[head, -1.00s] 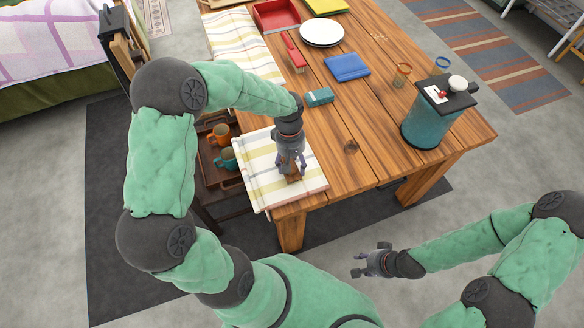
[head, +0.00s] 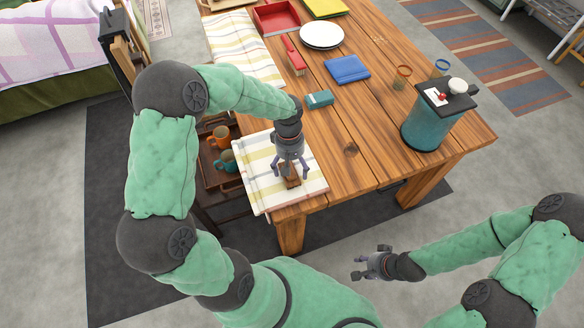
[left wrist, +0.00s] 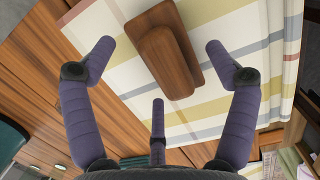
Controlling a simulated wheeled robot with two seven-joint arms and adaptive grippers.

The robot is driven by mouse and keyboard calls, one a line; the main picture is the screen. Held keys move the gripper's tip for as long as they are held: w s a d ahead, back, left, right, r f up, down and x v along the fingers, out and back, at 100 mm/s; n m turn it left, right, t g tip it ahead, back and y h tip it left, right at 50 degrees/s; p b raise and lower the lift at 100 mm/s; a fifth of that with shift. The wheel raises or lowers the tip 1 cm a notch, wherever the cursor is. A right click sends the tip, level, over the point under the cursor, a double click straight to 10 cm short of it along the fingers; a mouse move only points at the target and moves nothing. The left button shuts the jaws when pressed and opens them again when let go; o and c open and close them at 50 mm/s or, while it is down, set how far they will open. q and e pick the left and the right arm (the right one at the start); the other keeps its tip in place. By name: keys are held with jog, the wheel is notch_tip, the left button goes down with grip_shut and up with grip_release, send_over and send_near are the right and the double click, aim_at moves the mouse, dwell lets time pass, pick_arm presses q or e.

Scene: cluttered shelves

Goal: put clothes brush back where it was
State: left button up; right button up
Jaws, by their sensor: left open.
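The clothes brush, a brown wooden block with a raised grip (head: 291,181), lies on a striped cloth (head: 262,190) at the near left corner of the table. In the left wrist view the brush (left wrist: 172,58) sits between the spread fingers, with gaps on both sides. My left gripper (head: 290,171) points down just over the brush; it is open and holds nothing. My right gripper (head: 368,263) is off the table's near side, with its fingers apart and empty.
A teal box (head: 319,99), a blue folded cloth (head: 347,69), a red-handled brush (head: 295,57) and a white plate (head: 321,34) lie farther back. A teal canister (head: 427,128) stands at the right. Mugs (head: 219,138) sit in a wooden tray left of the table.

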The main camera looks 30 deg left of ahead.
aim_at(290, 163)
pick_arm(q)
notch_tip(290, 163, up, 10)
jog(key=w+a+p, duration=0.1)
jog(key=p, duration=0.2)
jog(key=shift+r, duration=0.15)
